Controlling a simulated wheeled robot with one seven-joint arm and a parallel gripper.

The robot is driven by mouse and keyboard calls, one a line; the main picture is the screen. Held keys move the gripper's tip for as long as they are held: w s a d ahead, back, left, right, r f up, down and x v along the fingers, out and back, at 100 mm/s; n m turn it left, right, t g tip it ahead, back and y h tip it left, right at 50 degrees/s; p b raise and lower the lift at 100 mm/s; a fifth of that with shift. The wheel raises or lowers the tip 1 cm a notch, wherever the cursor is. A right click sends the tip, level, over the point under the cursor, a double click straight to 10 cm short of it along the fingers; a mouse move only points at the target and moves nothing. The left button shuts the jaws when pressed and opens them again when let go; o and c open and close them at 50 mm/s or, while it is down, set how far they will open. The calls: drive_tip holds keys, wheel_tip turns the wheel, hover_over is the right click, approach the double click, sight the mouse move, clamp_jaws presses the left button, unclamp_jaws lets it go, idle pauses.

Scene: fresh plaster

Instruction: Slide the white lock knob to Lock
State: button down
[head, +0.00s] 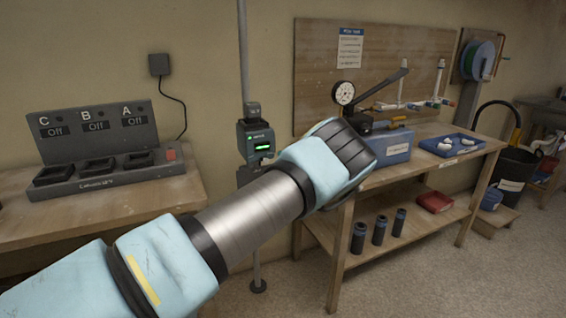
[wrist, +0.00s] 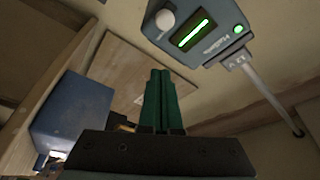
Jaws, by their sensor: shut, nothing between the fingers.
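The white lock knob (wrist: 165,19) is a round knob on the dark box of the lock unit (wrist: 208,52), at the top of the wrist view. It sits left of a lit green bar, and a round green light shows farther right. The Lock marking cannot be read. My gripper (wrist: 161,72) has its green fingers together, empty, pointing up in the wrist view, below the knob and apart from it. In the head view the lock unit (head: 256,141) is on a grey pole, just left of my wrist; my fingertips are hidden there.
A workbench (head: 437,152) on the right bears a blue box (head: 391,148) with a gauge and a blue tray (head: 452,148). A left bench (head: 160,206) holds a dark console (head: 95,187) marked C, B, A. Wall lies behind the pole; floor shows around its foot.

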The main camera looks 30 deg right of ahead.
sight(264, 153)
drive_tip(key=w+p, duration=0.1)
drive_tip(key=w, duration=0.1)
drive_tip(key=w+a+p, duration=0.1)
drive_tip(key=shift+f+p, duration=0.3)
drive_tip(key=shift+a+f, duration=0.55)
drive_tip(key=shift+w+a, duration=0.1)
drive_tip(key=shift+w+a+b, duration=0.15)
drive_tip(key=shift+a+b, duration=0.2)
drive_tip(key=shift+a, duration=0.9)
